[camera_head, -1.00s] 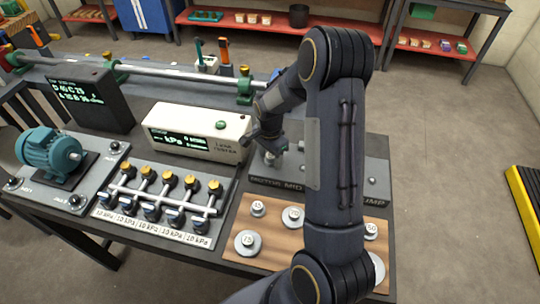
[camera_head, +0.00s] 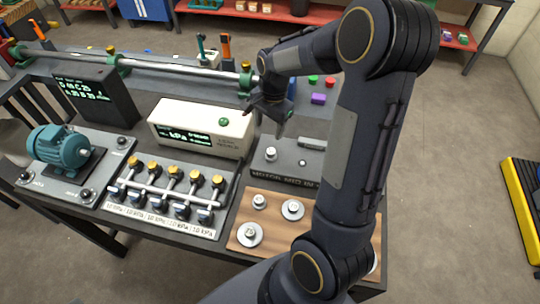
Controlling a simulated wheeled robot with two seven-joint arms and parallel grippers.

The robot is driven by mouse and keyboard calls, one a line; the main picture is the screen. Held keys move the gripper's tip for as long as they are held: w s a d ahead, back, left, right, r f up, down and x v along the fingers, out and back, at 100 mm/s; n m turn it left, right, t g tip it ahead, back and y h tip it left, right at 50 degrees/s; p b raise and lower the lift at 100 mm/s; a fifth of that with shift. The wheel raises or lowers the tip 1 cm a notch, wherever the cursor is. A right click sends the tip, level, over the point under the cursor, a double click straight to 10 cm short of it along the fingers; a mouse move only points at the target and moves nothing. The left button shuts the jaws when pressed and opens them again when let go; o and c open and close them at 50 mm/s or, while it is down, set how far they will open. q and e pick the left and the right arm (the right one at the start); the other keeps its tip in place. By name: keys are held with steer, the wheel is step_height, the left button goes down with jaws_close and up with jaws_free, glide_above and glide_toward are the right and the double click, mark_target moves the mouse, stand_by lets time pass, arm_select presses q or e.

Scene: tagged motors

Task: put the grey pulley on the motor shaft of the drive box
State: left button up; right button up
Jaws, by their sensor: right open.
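The drive box (camera_head: 284,172) is a low grey box labelled "MOTOR MID", with the rest of its label hidden behind my right arm. A small grey round piece (camera_head: 270,154) stands upright at its motor end; I cannot tell whether it is a pulley seated on the shaft or the bare shaft end. A smaller round stub (camera_head: 302,162) shows to its right. My right gripper (camera_head: 268,122) is open, above and behind the motor end, apart from the grey piece, with nothing visible between its fingers. My left gripper is not in view.
A wooden board (camera_head: 270,238) holds several numbered grey pulleys, including one at its front left (camera_head: 249,234); my arm covers its right part. A white kPa gauge box (camera_head: 202,128) stands left of the gripper. A valve panel (camera_head: 170,195) and a teal motor (camera_head: 58,147) lie further left.

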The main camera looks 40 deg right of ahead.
steer(key=s+a+r+n+t+y, duration=0.1)
steer(key=s+a+r+n+t, duration=0.1)
steer(key=s+a+r+n, duration=0.3)
steer(key=s+a+r+n+t+y, duration=0.2)
steer(key=s+a+r+n, duration=0.3)
steer(key=s+a+n, duration=0.4)
steer(key=s+a, duration=0.1)
steer(key=s, duration=0.4)
steer(key=shift+s+t, duration=0.25)
steer(key=shift+t, duration=0.15)
